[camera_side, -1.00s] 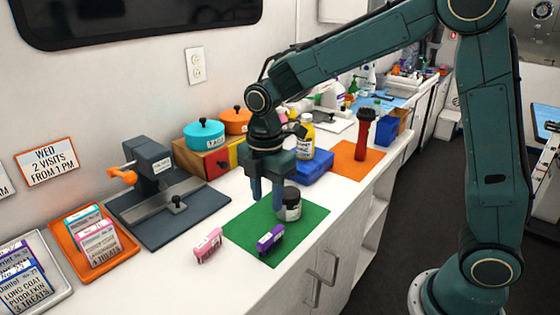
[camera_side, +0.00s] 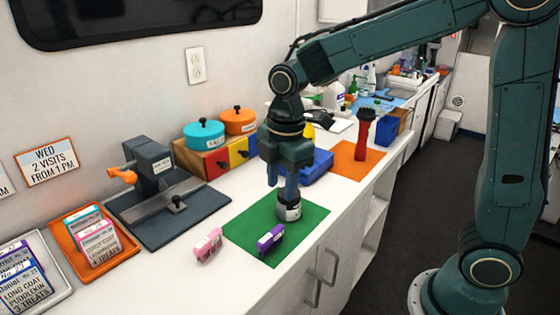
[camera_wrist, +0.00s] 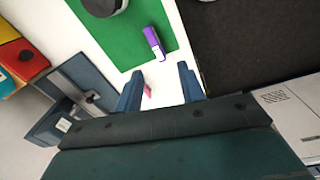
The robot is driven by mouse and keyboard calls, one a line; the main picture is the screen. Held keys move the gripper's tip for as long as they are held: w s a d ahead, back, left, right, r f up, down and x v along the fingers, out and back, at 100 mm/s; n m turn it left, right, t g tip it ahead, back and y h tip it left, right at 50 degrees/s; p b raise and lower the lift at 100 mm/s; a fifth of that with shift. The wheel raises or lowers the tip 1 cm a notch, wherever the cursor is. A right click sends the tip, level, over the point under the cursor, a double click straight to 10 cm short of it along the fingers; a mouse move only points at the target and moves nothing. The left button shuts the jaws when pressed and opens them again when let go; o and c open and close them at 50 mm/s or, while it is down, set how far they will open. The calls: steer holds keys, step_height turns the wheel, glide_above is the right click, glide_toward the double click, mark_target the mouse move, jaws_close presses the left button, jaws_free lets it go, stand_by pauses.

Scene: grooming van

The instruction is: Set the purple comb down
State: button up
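The purple comb (camera_side: 270,238) rests on the green mat (camera_side: 243,222), close to its near left edge in the side view. It also shows in the wrist view (camera_wrist: 154,43), beyond the fingertips. My gripper (camera_side: 282,188) is above the mat, and its fingers partly cover the dark jar (camera_side: 289,212) in the side view. In the wrist view its two fingers (camera_wrist: 160,70) stand apart with nothing held between them. The comb is clear of my gripper.
A pink comb-like piece (camera_side: 207,244) lies on the white counter left of the mat. The jar stands on the mat. A blue tray (camera_side: 318,167) and orange mat (camera_side: 352,166) lie behind. A dark clamp stand (camera_side: 150,160) is at left. The counter's front edge is close.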

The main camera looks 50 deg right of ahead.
steer(key=s+d+r+m+t, duration=0.2)
steer(key=s+d+r+m, duration=0.1)
steer(key=s+m, duration=0.4)
steer(key=s+d+r+m+t, duration=0.2)
steer(key=s+d+r+m, duration=0.1)
steer(key=s+m, duration=0.5)
steer(key=s, duration=0.3)
steer(key=shift+s+d+r+t, duration=0.15)
steer(key=shift+s+r+t, duration=0.15)
steer(key=shift+s+t, duration=0.1)
